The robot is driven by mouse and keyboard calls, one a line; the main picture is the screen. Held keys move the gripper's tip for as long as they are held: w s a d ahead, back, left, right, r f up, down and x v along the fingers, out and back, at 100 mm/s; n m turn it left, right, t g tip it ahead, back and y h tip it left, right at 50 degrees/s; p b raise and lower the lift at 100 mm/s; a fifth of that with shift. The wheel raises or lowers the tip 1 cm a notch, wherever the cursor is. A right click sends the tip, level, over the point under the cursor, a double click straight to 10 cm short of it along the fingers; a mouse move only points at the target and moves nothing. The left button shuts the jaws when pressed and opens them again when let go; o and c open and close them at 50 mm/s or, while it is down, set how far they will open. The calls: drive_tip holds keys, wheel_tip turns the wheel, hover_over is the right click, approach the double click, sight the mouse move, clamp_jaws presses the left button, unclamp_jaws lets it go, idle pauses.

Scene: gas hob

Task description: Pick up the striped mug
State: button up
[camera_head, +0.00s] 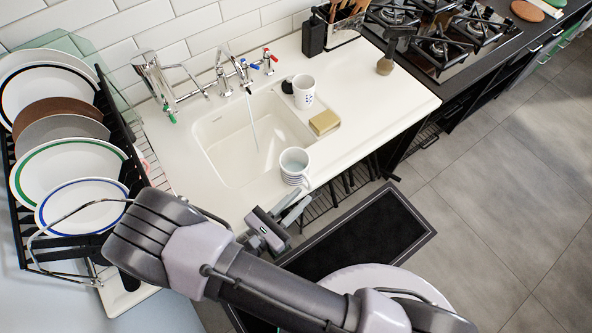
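The striped mug (294,168) stands upright at the front edge of the white sink counter, right of the basin. It is white with blue-grey stripes around its lower part and a handle at its lower right. My gripper (296,204) is just in front of and below the mug in the picture. Its two fingers point up toward the mug with a gap between them, and nothing shows between them. Whether a fingertip touches the mug is hard to tell.
A dotted white mug (304,94) and a sponge (324,122) are behind the striped mug. Water runs from the tap (243,75) into the sink (245,140). A plate rack (134,180) stands left, a gas hob (440,48) back right. Counter right of the mug is clear.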

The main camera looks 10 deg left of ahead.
sight(308, 188)
drive_tip(key=b+x, duration=0.1)
drive_tip(key=x, duration=0.4)
drive_tip(key=shift+r, duration=0.15)
drive_tip(key=shift+a, duration=0.1)
clamp_jaws()
idle(1.0)
